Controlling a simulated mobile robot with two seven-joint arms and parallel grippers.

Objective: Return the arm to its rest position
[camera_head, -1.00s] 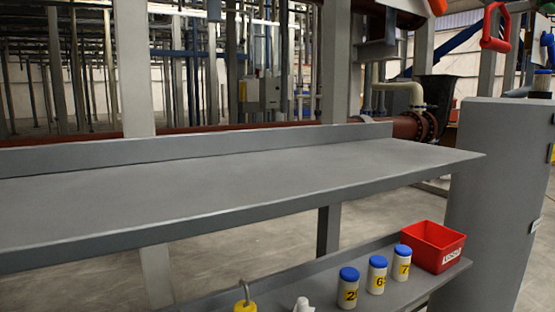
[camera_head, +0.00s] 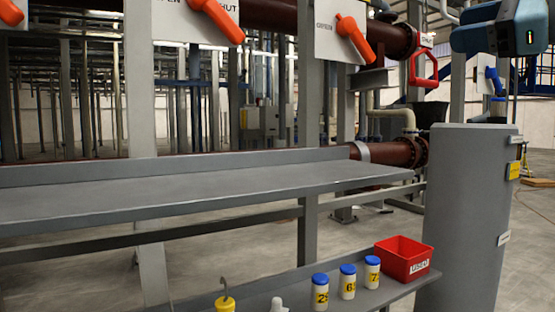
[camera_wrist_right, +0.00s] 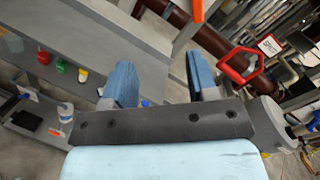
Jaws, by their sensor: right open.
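My right gripper (camera_head: 470,27) is at the top right of the head view, raised well above the grey shelf and partly cut off by the picture's edge. In the right wrist view its two blue fingers (camera_wrist_right: 162,82) stand apart, with nothing held between them. A red handle (camera_wrist_right: 240,66) shows beyond the fingers there; in the head view the same kind of red handle (camera_head: 422,68) hangs left of the gripper. My left gripper is not in view.
The upper grey shelf (camera_head: 200,190) is bare. The lower shelf holds blue-capped bottles (camera_head: 347,282) and a red bin (camera_head: 403,259). A grey rounded cabinet (camera_head: 465,215) stands at right. Orange valve handles (camera_head: 352,38) and rusty pipes (camera_head: 400,152) are behind.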

